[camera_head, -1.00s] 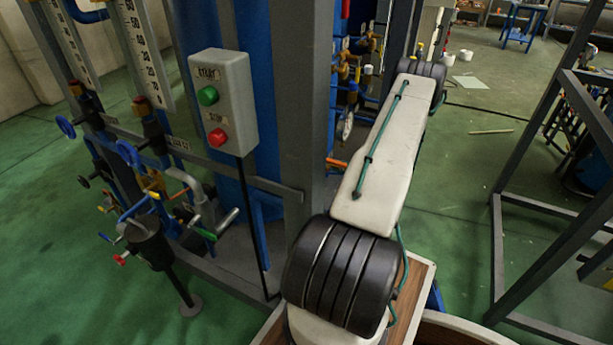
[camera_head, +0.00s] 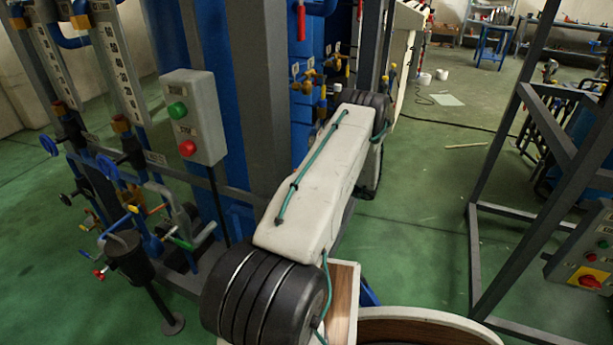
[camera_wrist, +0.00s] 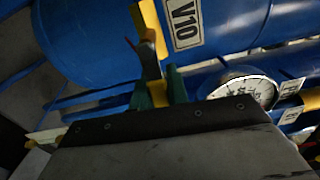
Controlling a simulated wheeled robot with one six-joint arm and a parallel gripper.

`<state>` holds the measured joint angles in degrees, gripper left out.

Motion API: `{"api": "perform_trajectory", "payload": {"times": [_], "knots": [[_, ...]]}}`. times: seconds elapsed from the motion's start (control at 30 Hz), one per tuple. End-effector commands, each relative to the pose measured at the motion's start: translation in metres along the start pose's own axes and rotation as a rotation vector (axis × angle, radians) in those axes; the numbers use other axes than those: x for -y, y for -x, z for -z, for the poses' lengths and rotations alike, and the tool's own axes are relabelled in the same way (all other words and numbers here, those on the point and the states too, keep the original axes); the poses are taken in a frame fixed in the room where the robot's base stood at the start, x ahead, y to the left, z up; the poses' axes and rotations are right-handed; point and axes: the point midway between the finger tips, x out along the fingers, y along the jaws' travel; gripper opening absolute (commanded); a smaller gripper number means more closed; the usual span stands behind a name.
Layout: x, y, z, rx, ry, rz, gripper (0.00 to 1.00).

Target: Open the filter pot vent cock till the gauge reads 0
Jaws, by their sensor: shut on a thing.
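In the wrist view my gripper (camera_wrist: 158,93) shows as two green fingertips beyond a dark plate. It is shut on a small cock with a yellow handle (camera_wrist: 149,27), in front of a blue vessel (camera_wrist: 95,45). A white label reading V10 (camera_wrist: 186,23) is on the vessel just right of the handle. A round white-faced gauge (camera_wrist: 245,88) is right of the fingertips, its lower part hidden by my gripper's plate. Its needle reading is too small to tell. In the head view my arm hides the gripper and the cock.
In the head view a grey box with green and red buttons (camera_head: 196,115) hangs left of my arm. Pipes, valves and a dark funnel (camera_head: 128,262) stand at the left. A grey steel frame (camera_head: 483,170) stands at the right. Green floor (camera_head: 425,225) is clear between.

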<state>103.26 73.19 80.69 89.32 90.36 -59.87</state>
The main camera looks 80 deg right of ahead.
Motion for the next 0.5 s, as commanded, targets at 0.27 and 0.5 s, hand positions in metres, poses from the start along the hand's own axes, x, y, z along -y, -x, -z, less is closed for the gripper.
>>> {"api": "perform_trajectory", "payload": {"times": [0.27, 0.5], "knots": [[-0.0007, 0.0010, 0.0000, -0.002, 0.000, -0.001, 0.00], [-0.0005, -0.0003, -0.0007, 0.000, 0.000, -0.001, 0.38]]}}
